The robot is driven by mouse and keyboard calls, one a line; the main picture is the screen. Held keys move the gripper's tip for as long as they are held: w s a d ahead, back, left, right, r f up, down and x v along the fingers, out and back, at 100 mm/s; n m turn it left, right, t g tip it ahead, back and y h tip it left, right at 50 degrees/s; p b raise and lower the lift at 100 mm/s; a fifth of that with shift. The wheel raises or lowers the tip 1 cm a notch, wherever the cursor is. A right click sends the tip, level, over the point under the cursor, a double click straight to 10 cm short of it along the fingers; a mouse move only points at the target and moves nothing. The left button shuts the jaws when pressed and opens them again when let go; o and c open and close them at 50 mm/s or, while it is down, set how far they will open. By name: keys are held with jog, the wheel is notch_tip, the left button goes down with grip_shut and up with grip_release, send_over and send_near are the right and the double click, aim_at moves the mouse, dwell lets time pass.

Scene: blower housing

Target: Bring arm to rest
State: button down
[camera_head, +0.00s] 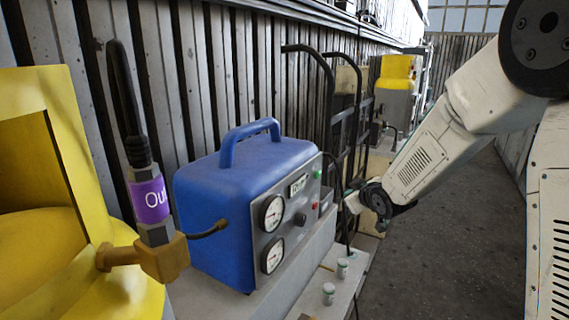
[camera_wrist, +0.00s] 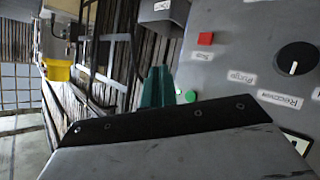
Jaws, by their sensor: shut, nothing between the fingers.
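My arm reaches in from the right in the head view and bends down at its wrist beside the front panel of a blue machine (camera_head: 240,180). In the wrist view my gripper (camera_wrist: 157,72) shows as teal fingers shut together with nothing between them. The fingers are close to a green button (camera_wrist: 190,96) on the grey panel (camera_wrist: 235,65); I cannot tell whether they touch it. A red button (camera_wrist: 205,39) and a black knob (camera_wrist: 297,58) are also on this panel. In the head view the fingertips are too small to make out.
A yellow tank (camera_head: 50,110) and a valve with a purple label (camera_head: 150,200) stand at the left. Small jars (camera_head: 343,267) stand on the ledge below the panel. A black hand truck (camera_head: 328,90) stands behind the machine. The floor (camera_head: 440,250) at right is clear.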

jog(key=s+d+f+m+g+h, duration=0.15)
jog(key=s+g, duration=0.25)
jog(key=s, duration=0.5)
jog(key=s+d+f+m+g+h, duration=0.1)
jog(key=s+d+m+g+h, duration=0.2)
jog(key=s, duration=0.6)
jog(key=s+a+r+g+y, duration=0.1)
jog(key=s+r, duration=0.2)
jog(key=s, duration=0.6)
jog(key=s+a+r+m+g, duration=0.1)
jog(key=s+r, duration=0.3)
jog(key=s, duration=0.5)
jog(key=s+a+r+m+g+y, duration=0.1)
jog(key=s+r, duration=0.3)
jog(key=s, duration=0.5)
jog(key=shift+a+g+y, duration=0.35)
jog(key=shift+a+g, duration=0.25)
jog(key=shift+a, duration=0.2)
